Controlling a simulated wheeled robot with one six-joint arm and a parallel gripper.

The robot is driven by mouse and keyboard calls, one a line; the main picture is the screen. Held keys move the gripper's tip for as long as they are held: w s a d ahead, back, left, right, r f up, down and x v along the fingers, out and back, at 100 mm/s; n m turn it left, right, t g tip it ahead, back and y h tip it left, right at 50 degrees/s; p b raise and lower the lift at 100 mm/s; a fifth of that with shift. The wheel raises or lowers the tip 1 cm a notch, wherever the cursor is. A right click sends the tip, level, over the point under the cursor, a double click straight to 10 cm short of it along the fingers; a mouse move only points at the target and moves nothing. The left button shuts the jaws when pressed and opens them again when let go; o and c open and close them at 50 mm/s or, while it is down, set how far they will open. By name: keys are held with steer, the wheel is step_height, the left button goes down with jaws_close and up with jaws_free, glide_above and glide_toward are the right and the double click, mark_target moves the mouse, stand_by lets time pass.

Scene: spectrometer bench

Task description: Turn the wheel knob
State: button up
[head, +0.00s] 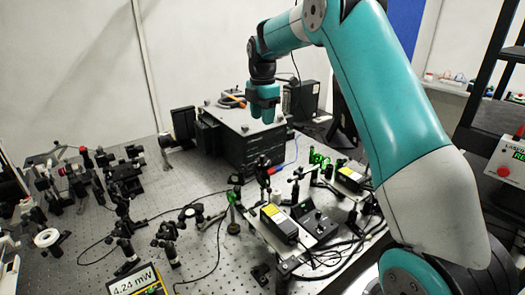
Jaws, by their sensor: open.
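My gripper (263,114) is in the head view, pointing down with its fingers apart and nothing seen between them. It appears in front of or above the right part of a large black box instrument (248,150) with a grey top. I cannot tell how far the fingertips are from that top. A small round dark piece (230,99) with an orange item beside it lies on the top, left of my gripper. I cannot tell whether it is the wheel knob; no wheel knob shows clearly, and my gripper and arm hide part of the box.
The perforated optical bench (115,220) carries several dark mounts at left and a white ring (47,238). A power meter (137,282) reads 4.24 mW. A control box (508,165) has a red button.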

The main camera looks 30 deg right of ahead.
mark_target(262, 156)
step_height(262, 156, down, 13)
steer(key=p, duration=0.4)
steer(key=shift+f, duration=0.15)
jaws_close()
